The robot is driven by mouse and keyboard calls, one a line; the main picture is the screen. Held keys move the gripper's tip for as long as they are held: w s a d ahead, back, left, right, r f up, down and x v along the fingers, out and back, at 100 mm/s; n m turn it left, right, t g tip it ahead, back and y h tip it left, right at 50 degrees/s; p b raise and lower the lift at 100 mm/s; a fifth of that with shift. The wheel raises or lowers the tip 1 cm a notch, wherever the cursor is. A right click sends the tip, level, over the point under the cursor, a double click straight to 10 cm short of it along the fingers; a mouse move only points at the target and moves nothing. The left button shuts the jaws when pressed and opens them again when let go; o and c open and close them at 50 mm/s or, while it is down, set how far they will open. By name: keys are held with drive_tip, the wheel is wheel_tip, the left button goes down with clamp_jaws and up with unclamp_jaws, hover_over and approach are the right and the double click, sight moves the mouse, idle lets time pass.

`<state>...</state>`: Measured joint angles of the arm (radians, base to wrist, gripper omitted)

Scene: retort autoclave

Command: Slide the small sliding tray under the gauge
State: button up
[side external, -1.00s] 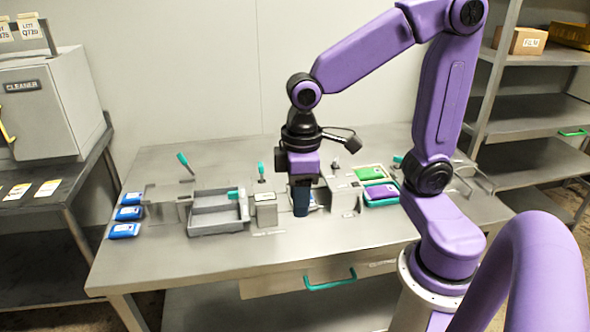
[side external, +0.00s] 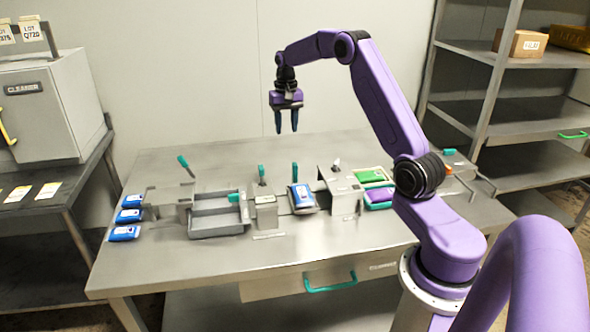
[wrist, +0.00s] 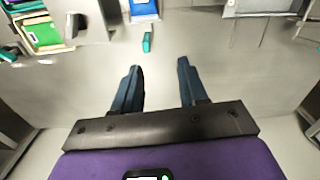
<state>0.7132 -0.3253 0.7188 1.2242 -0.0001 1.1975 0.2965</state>
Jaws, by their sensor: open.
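A blue pouch (side external: 302,197) lies in the middle of the bench and hides most of whatever is under it; I take that to be the small sliding tray. A teal upright handle (side external: 295,171) stands just behind the pouch; the handle also shows in the wrist view (wrist: 147,42). A grey bridge-like housing (side external: 342,190), apparently the gauge, stands just right of the pouch, which is outside it. My gripper (side external: 287,132) is open and empty, high above the back of the bench. Its fingers show apart in the wrist view (wrist: 158,66), with the handle beyond them.
A grey compartment tray (side external: 218,226) and a small grey block (side external: 265,212) are left of the pouch. Several blue pouches (side external: 128,215) lie at the bench's left edge. Green and purple pouches (side external: 372,176) sit right of the housing. The bench's back strip is mostly clear.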

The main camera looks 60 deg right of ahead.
sight(295, 163)
drive_tip(key=shift+m, duration=0.6)
drive_tip(key=d+f, duration=0.1)
drive_tip(key=f, duration=0.5)
drive_tip(key=d+f, duration=0.1)
drive_tip(key=f, duration=0.5)
drive_tip(key=d+f, duration=0.2)
drive_tip(key=f, duration=0.4)
drive_tip(key=shift+s+f, duration=0.15)
drive_tip(key=shift+s, duration=0.1)
